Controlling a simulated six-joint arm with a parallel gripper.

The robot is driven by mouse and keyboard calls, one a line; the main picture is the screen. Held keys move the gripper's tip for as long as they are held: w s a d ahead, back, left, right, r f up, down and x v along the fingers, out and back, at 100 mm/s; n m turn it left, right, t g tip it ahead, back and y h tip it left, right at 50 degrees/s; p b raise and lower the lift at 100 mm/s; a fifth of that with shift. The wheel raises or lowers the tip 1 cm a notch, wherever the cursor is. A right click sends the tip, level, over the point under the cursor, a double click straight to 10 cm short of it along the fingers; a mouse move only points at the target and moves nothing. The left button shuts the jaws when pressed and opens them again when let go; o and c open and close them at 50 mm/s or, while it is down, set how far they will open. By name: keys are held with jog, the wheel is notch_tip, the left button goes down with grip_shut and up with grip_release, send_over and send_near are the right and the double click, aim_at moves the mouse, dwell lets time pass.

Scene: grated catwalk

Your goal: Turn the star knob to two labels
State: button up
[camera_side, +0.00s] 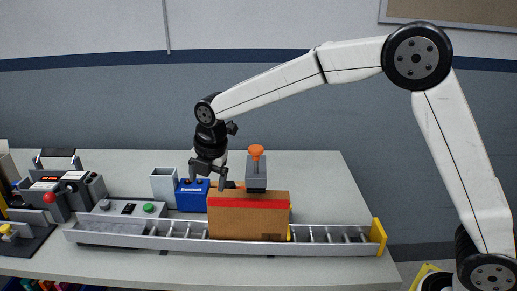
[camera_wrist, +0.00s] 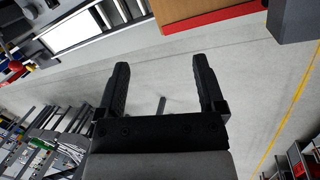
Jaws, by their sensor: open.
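An orange knob (camera_side: 256,151) sits on top of an upright grey housing (camera_side: 256,174), behind the cardboard box in the side view. Its lobes and any labels around it are too small to make out. My gripper (camera_side: 207,183) points down to the left of the housing, its fingertips lower than the knob and apart from it. In the wrist view the two black fingers (camera_wrist: 160,65) are spread, with nothing between them. A dark grey block (camera_wrist: 292,20) at the top right of that view may be the housing. The orange knob does not show there.
A cardboard box (camera_side: 248,218) with a red band stands on a roller conveyor (camera_side: 330,241) in front of the housing. A blue box (camera_side: 192,200) and a grey bin (camera_side: 163,183) stand near my gripper. Control boxes (camera_side: 70,190) fill the left. The table's right part (camera_side: 320,190) is clear.

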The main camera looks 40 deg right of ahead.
jog(key=shift+s+a+r+m+t+y, duration=0.75)
jog(key=shift+s+a+r+y, duration=0.65)
jog(key=shift+s, duration=2.55)
jog(key=s+d+f+m+h, duration=0.1)
jog(key=s+d+f+m, duration=0.4)
jog(key=m, duration=0.5)
jog(key=s+d+f+m+g+h, duration=0.1)
jog(key=s+d+f+m+h, duration=0.1)
jog(key=s+d+f+m, duration=0.4)
jog(key=shift+s+d+m, duration=1.4)
jog(key=shift+d+m, duration=1.15)
jog(key=shift+s, duration=0.1)
